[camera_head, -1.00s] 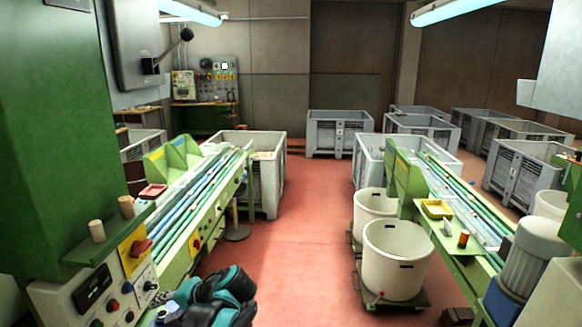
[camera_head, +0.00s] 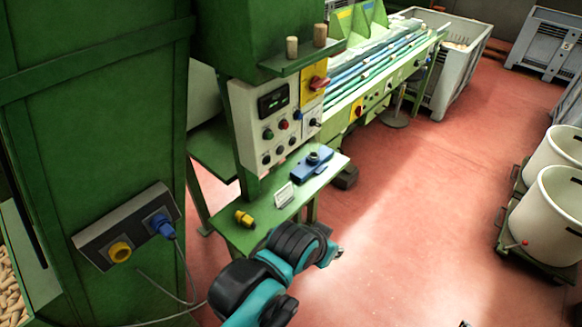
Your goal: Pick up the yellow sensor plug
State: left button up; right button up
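The yellow sensor plug (camera_head: 244,218) lies on the green work table, near its left edge, next to a small white card (camera_head: 284,194). My teal and black arm, seemingly the left, reaches up from the bottom of the view to the right of the plug. A small grey piece at its far end seems to be my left gripper (camera_head: 336,254). It is apart from the plug, past the table's front edge, and its fingers are too small to read.
A grey socket panel (camera_head: 92,236) on the green cabinet has a yellow socket (camera_head: 120,251) and a seated blue plug (camera_head: 158,224) with a cable. A blue device (camera_head: 312,164) lies on the table below the control box (camera_head: 275,115). Red floor is open to the right.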

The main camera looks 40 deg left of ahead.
aim_at(242, 217)
jog(key=u, duration=1.8)
